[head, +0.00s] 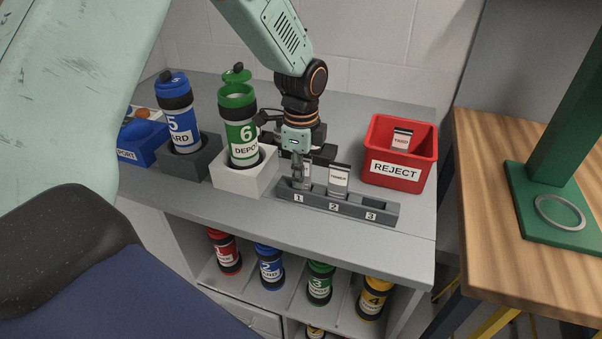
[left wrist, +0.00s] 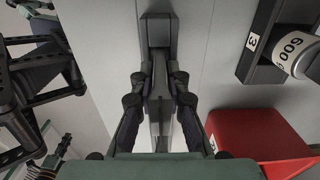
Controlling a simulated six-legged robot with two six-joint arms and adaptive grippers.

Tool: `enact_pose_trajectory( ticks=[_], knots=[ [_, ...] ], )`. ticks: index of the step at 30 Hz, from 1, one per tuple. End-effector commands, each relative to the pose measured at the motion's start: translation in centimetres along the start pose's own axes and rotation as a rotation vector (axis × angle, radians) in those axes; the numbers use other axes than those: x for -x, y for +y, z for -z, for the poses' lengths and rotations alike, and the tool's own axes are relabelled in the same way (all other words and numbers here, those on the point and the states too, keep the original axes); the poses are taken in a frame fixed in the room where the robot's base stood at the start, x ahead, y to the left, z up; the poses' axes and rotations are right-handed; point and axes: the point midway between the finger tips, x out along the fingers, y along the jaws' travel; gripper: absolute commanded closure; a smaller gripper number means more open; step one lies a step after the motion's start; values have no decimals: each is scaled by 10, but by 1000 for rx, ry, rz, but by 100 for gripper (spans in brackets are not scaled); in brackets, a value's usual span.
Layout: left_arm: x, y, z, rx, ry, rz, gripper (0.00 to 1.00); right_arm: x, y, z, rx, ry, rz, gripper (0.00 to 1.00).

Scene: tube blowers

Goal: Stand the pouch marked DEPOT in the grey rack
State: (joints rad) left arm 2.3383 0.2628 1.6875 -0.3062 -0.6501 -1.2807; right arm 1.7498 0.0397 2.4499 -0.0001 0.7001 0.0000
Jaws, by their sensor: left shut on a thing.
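The grey rack (head: 340,203) stands on the shelf top with compartments marked 1, 2 and 3. My left gripper (head: 301,172) points down at compartment 1, shut on a pale pouch (head: 306,180). Its lower end is at the compartment; I cannot tell whether it rests on the bottom. Compartment 3 is empty. The left wrist view shows the fingers (left wrist: 160,105) close around something grey.
A red REJECT bin (head: 396,171) behind the rack at the right holds a pouch. Left of the rack stand green tube 6 (head: 241,134), marked DEPOT, in a white base (head: 233,182), and blue tube 5 (head: 179,118) in a dark base. Several tubes stand on the lower shelf.

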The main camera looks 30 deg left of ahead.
Motion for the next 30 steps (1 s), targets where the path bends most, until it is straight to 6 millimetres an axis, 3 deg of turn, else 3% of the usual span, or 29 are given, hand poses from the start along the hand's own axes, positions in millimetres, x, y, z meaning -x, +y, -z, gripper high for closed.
enact_pose_trajectory(
  ticks=[6,7,15,25,30],
  knots=[
    [-5,0,0,0,0,-1,100,1,0,0,0,0,0,79],
    [-5,0,0,0,0,0,84,1,0,0,0,0,0,79],
    [-4,0,0,0,0,-1,63,0,0,0,0,0,0,79],
    [0,0,0,0,0,1,63,0,0,0,0,0,0,79],
    [25,-1,0,0,1,4,63,4,0,0,0,0,0,79]
  ],
)
